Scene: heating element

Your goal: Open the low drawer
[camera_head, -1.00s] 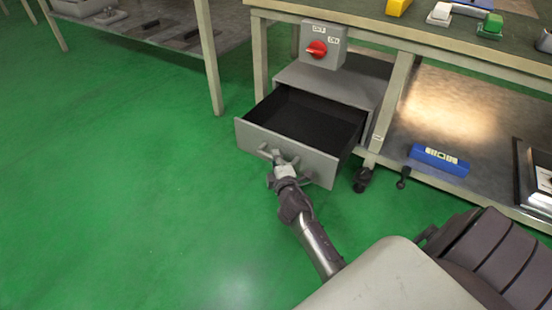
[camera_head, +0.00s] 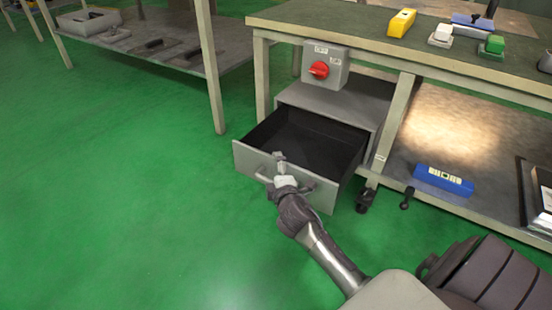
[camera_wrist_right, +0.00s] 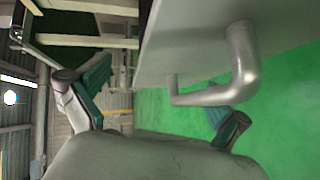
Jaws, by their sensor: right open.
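The low drawer (camera_head: 270,170) is pulled well out of its grey cabinet (camera_head: 335,103) under the workbench, and its dark inside looks empty. Its front panel carries a bar handle (camera_head: 309,186), which shows large in the right wrist view (camera_wrist_right: 225,88). My right gripper (camera_head: 280,160) is at the drawer front, near the handle. In the right wrist view its two fingers (camera_wrist_right: 160,105) are spread wide apart, with the handle bar near the right finger. Whether they touch the bar is unclear. My left gripper is not in view.
A grey switch box (camera_head: 324,65) with a red knob sits above the cabinet. The workbench top (camera_head: 340,32) holds a yellow object (camera_head: 401,22) and several other items. A blue level (camera_head: 443,180) lies on the lower shelf. The green floor left of the drawer is clear.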

